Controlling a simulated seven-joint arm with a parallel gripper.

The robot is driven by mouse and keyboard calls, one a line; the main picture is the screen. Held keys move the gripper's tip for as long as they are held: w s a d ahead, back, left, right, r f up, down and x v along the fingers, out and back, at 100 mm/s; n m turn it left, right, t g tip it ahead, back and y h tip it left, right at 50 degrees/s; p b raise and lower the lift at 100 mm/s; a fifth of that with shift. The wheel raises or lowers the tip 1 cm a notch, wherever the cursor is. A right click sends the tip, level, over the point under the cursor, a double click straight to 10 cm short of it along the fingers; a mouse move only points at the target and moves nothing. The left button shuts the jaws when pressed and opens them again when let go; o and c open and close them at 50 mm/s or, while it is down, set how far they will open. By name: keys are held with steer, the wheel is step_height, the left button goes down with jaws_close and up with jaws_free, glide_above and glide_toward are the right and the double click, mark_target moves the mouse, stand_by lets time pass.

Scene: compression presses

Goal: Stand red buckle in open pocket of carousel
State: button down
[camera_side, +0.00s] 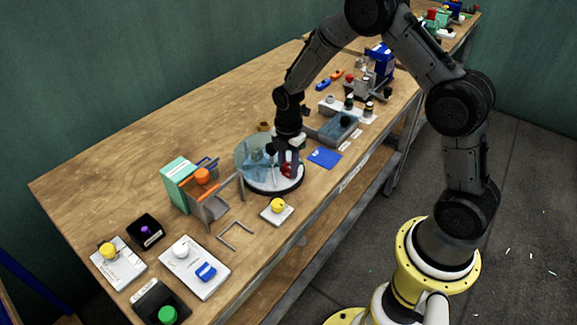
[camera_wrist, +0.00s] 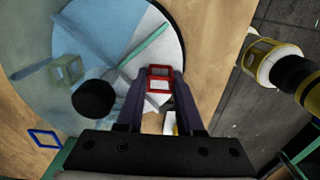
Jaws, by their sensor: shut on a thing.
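The red buckle (camera_side: 286,170) is a small rectangular frame. My gripper (camera_side: 288,162) is shut on it, over the front right part of the round carousel (camera_side: 262,187). In the wrist view the buckle (camera_wrist: 159,71) stands out between the fingertips of my gripper (camera_wrist: 159,88), over the white uncovered sector of the carousel (camera_wrist: 148,33), beside a green divider. A bluish see-through cover (camera_wrist: 85,33) lies over much of the rest, with a pale yellow-green frame (camera_wrist: 67,70) beneath it. I cannot tell whether the buckle touches the carousel floor.
A black knob (camera_wrist: 93,98) rises near the carousel's middle, left of my fingers. A plate with a yellow button (camera_side: 277,208) stands in front, and a green-and-grey press (camera_side: 185,185) to the left.

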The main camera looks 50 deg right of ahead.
mark_target(289, 166)
steer(key=shift+f, duration=0.1)
steer(key=c, duration=0.8)
jaws_free()
steer(key=shift+c, duration=0.2)
step_height(289, 166, up, 13)
steer(key=s+a+r+m+t, duration=0.3)
steer(key=s+r+m, duration=0.5)
steer(key=s+r, duration=0.25)
steer(key=s+r+m+t, duration=0.1)
steer(key=s+m, duration=0.4)
steer(key=s, duration=0.2)
steer(key=s+a+r+m+t, duration=0.1)
steer(key=s+m, duration=0.4)
steer(key=s, duration=0.2)
steer(key=shift+s+a+t, duration=0.25)
steer(key=shift+s+t, duration=0.05)
steer(key=shift+s, duration=0.1)
